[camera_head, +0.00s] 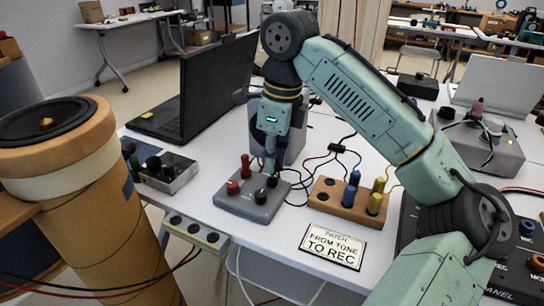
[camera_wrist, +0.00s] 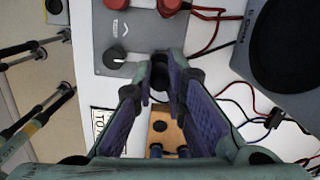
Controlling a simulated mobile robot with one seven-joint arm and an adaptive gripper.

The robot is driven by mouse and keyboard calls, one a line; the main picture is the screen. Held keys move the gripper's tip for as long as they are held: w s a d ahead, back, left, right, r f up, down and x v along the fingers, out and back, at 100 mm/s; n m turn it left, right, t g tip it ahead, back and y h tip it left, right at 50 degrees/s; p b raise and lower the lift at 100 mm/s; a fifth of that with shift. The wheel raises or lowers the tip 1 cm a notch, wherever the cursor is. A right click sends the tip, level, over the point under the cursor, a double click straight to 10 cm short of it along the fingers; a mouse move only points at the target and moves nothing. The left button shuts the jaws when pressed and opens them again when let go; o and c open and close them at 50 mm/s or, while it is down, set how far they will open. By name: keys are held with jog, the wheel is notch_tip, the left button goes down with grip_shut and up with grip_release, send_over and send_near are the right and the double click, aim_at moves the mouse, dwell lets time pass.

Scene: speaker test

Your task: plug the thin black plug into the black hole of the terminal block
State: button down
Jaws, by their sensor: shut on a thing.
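The grey terminal block (camera_head: 240,207) sits on the white table, with red posts and black round parts on top. It also shows in the wrist view (camera_wrist: 140,28), with a marked black knob (camera_wrist: 113,60) near its edge. My gripper (camera_head: 270,168) points down over the block's right side. In the wrist view my gripper (camera_wrist: 160,80) is shut on the black plug (camera_wrist: 160,68), of which only a small dark part shows between the fingertips. The fingers hide the plug's tip and the black hole, so I cannot tell whether the plug is in it.
A wooden block (camera_head: 325,205) with blue and yellow plugs stands to the right, with wires behind it. A lettered sign (camera_head: 333,246) lies in front. A small metal box (camera_head: 168,172) and laptop (camera_head: 205,90) are left. A large speaker (camera_head: 70,150) stands at far left.

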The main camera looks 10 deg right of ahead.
jog(key=shift+f+b, duration=0.35)
jog(key=shift+f, duration=0.45)
jog(key=c, duration=1.5)
grip_release()
jog(key=shift+c, duration=0.2)
jog(key=shift+r, duration=0.15)
jog(key=shift+r+p, duration=3.65)
jog(key=shift+p, duration=0.45)
